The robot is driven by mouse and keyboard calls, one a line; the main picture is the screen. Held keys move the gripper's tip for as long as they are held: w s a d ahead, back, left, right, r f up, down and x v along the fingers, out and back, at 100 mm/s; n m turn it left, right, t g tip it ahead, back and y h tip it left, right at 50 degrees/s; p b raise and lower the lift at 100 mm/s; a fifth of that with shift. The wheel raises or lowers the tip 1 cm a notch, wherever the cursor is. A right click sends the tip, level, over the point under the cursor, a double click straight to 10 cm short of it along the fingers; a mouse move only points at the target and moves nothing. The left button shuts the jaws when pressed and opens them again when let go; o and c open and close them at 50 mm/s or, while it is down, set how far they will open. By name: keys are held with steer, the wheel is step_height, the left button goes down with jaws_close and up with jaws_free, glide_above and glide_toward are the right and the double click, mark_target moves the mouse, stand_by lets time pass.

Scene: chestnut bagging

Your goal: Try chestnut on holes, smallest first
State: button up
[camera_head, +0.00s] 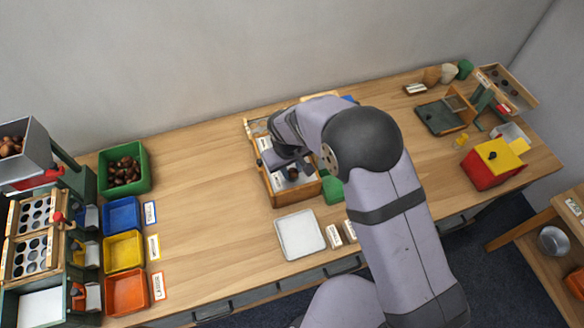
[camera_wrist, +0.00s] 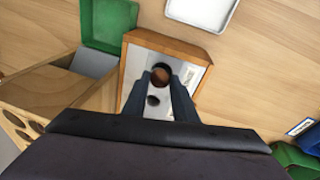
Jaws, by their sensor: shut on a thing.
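A brown chestnut (camera_wrist: 161,76) is between the fingertips of my gripper (camera_wrist: 161,82) in the wrist view. My gripper is shut on it, above a wooden-framed box (camera_wrist: 127,72) with a pale plate (camera_wrist: 143,62). A dark round hole (camera_wrist: 153,101) shows in that plate, close to the chestnut. I cannot tell how far the chestnut is above the plate. In the head view my gripper (camera_head: 292,168) is over the same wooden box (camera_head: 280,201) at the middle of the table. My arm hides much of the box there, and any other holes are hidden.
A white tray (camera_head: 300,234) lies in front of the box. A green bin of chestnuts (camera_head: 143,156) stands left, behind blue (camera_head: 121,215), yellow (camera_head: 124,251) and orange (camera_head: 127,293) trays. A red box with a yellow lid (camera_head: 482,174) stands right. The table left of the box is clear.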

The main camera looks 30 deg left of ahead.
steer(key=shift+f, duration=0.1)
stand_by(0.3)
steer(key=o, duration=1.2)
steer(key=shift+r+p, duration=2.1)
steer(key=shift+r, duration=0.95)
